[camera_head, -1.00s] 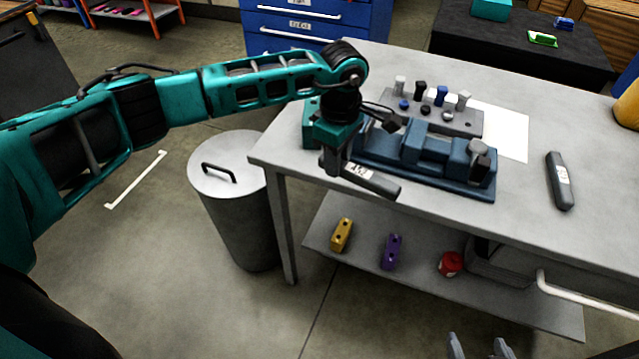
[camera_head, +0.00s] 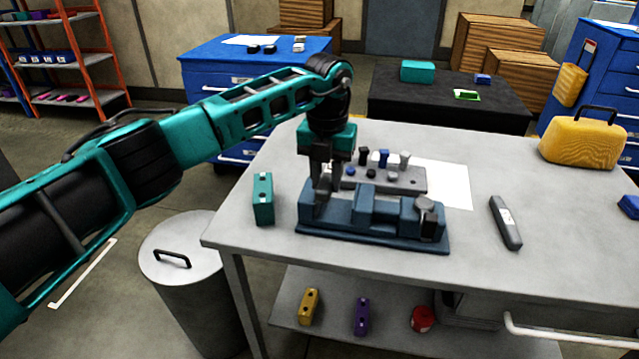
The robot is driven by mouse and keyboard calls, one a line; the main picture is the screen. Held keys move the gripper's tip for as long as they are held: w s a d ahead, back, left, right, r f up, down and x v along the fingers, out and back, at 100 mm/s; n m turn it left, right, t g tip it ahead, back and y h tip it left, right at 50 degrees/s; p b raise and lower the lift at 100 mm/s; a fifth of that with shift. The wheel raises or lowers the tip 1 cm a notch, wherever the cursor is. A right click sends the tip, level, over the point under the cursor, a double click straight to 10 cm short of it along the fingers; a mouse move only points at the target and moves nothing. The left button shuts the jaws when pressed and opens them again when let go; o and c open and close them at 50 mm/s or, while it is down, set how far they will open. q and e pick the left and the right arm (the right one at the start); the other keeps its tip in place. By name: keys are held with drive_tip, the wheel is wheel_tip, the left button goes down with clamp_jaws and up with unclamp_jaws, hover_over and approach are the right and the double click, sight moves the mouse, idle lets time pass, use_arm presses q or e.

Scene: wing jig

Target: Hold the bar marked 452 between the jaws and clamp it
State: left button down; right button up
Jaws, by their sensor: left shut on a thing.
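The blue vise (camera_head: 372,232) stands on the grey workbench, with its jaws toward its left end and a grey clamp knob (camera_head: 426,204) at its right. My left gripper (camera_head: 324,192) points down over the left jaw end, shut on a dark grey bar. The bar is mostly hidden by the fingers, so I cannot tell whether it sits fully between the jaws or read its mark. A second dark grey bar (camera_head: 506,224) with a white label lies on the bench to the right; its label is too small to read. My right gripper is not in view.
A teal block (camera_head: 263,200) stands left of the vise. A grey peg rack (camera_head: 410,180) and white sheet (camera_head: 453,185) lie behind it. A yellow case (camera_head: 582,143) is at the far right.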

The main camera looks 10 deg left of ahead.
use_arm(q)
drive_tip(key=shift+d+n, duration=0.15)
drive_tip(key=shift+n, duration=0.15)
drive_tip(key=shift+f, duration=4.45)
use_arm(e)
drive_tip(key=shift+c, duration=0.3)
